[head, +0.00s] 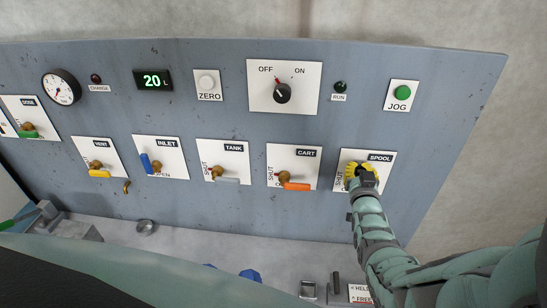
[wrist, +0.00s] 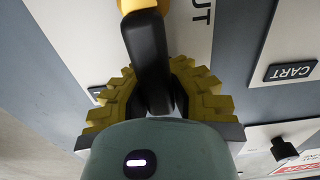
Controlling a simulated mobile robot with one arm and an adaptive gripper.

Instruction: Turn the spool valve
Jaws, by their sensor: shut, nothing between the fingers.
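The SPOOL valve's white plate (head: 385,174) is at the right end of the panel's lower row. My gripper (head: 362,172) is in front of it and hides most of the valve in the head view. In the wrist view, a black lever (wrist: 148,50) hangs from a yellow hub (wrist: 141,5) at the top edge. My gripper's yellow toothed fingers (wrist: 160,88) show on both sides of the lever's lower part. The fingers are shut with nothing gripped. The lever hides the fingertips, so I cannot tell whether they touch it.
To the left of SPOOL are the CART valve with its orange lever (head: 297,186), the TANK valve (head: 218,173) and the INLET valve's blue lever (head: 146,163). Above are a rotary OFF/ON switch (head: 282,93) and a green JOG button (head: 403,92). A shelf runs below the panel.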

